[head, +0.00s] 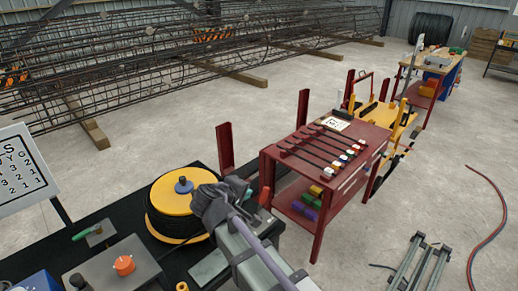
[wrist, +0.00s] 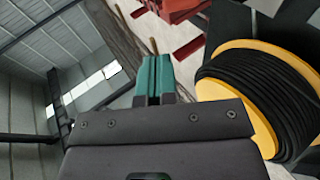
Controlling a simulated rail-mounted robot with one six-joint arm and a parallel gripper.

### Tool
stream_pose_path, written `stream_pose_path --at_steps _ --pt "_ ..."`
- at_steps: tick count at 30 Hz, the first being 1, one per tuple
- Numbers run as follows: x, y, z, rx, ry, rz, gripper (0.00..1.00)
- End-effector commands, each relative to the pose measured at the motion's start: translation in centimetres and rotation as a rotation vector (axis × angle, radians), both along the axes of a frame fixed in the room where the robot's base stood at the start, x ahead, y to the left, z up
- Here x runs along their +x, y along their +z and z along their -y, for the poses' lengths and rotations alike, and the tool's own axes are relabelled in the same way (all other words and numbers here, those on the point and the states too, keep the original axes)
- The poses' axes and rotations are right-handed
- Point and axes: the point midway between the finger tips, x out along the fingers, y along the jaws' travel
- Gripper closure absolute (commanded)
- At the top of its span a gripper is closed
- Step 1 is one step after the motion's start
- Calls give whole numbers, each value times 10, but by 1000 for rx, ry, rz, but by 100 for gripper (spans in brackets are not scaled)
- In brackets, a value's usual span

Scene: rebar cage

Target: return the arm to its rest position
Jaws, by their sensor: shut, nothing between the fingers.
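My arm reaches up from the bottom of the head view, its dark wrist (head: 222,200) in front of the right edge of the spool. In the wrist view my gripper (wrist: 155,62) has two green fingers lying together, with nothing between them. In the head view the fingers cannot be made out.
A yellow spool (head: 172,190) of black cable is close to my wrist; it also fills the right of the wrist view (wrist: 268,75). A red cart (head: 346,152) with rods stands to the right. A long rebar cage (head: 150,60) lies behind.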

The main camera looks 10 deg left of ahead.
Motion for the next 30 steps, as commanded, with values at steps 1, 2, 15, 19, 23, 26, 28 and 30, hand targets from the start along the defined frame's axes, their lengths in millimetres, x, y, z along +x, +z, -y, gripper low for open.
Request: stream_pose_path --at_steps 1,2,15,19,23,26,28,30 --pt "-3 -3 1 15 -18 -19 100" --pt "-7 -7 2 34 -32 -40 100" --pt "-125 -81 204 747 -734 -661 100" --pt "-130 -82 260 845 -866 -639 100" --pt "-128 -82 281 862 -910 -618 100" --pt "-127 -82 281 862 -910 -617 100" --pt "-127 -82 281 862 -909 -617 100" --pt "-127 -82 280 860 -908 -617 100"
